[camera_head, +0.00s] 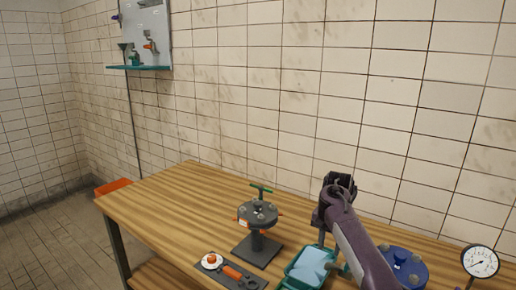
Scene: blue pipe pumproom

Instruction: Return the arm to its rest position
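My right arm (359,243) comes in from the lower right, dark purple and grey, and reaches up over the workbench. My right gripper (340,183) is at its far end, dark, in front of the tiled wall and above the bench's back edge. I see nothing held in it, but the fingers are too small and dark to tell whether they are open or shut. My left arm and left gripper are not in view.
The wooden workbench (165,207) carries a grey valve stand with green handle (258,215), a dark plate with an orange-handled tool (232,272) and a teal tray (291,281). A blue flanged part (407,266) and a gauge (480,262) are right of my arm. The bench's left part is clear.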

